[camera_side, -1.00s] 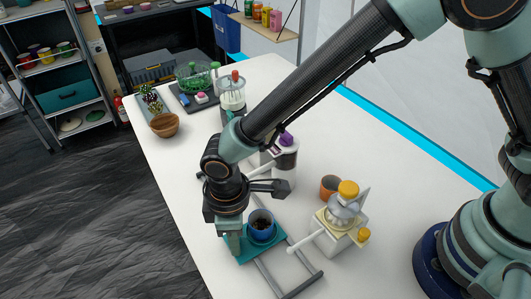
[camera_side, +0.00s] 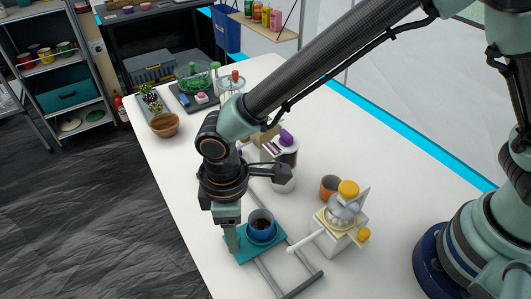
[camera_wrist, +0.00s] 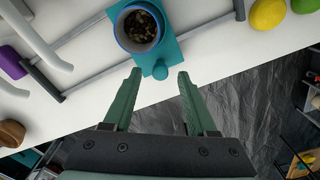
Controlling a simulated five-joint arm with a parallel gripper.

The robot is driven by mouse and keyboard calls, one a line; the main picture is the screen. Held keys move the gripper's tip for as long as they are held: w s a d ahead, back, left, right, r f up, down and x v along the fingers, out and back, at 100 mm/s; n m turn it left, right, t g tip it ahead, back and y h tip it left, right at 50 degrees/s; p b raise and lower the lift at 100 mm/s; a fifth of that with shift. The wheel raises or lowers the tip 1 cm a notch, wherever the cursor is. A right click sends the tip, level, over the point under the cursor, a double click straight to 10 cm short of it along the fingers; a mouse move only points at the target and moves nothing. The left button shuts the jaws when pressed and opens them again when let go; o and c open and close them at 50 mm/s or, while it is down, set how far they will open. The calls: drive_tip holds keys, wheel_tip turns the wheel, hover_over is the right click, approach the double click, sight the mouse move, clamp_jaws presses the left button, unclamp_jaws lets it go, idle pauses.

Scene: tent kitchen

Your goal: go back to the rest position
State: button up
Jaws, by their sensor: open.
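My gripper (camera_wrist: 157,85) is open and empty in the wrist view, its two green fingers apart. In the side view my gripper (camera_side: 229,238) points down just left of a blue cup (camera_side: 262,227). The cup has dark contents and stands upright on a teal plate (camera_side: 245,257) on a rail frame. In the wrist view the cup (camera_wrist: 120,30) and the plate's round knob (camera_wrist: 160,72) lie beyond the fingertips, apart from them.
A cream press with a yellow top (camera_side: 347,190) and a brown cup (camera_side: 329,187) stand right of the plate. A white machine with a purple knob (camera_side: 284,148) stands behind. A wooden bowl (camera_side: 165,124) is at the far left edge. The table's left front is clear.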

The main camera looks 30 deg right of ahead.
drive_tip(key=shift+r, duration=1.75)
drive_tip(key=w+d+r+m+t+y, duration=0.1)
drive_tip(key=w+d+r+m, duration=0.2)
drive_tip(key=d+r, duration=0.45)
drive_tip(key=w+d+r+m+t, duration=0.25)
drive_tip(key=d+r, duration=0.25)
drive_tip(key=d, duration=0.5)
drive_tip(key=s+d+r+m+t, duration=0.1)
drive_tip(key=s+d+r+m, duration=0.1)
drive_tip(key=d, duration=0.5)
drive_tip(key=s+d+r+m+t+h, duration=0.1)
drive_tip(key=s+d+m, duration=0.2)
drive_tip(key=d, duration=0.5)
drive_tip(key=shift+s+d+r+m, duration=0.15)
drive_tip(key=shift+s+r+m, duration=0.15)
drive_tip(key=shift+m, duration=0.45)
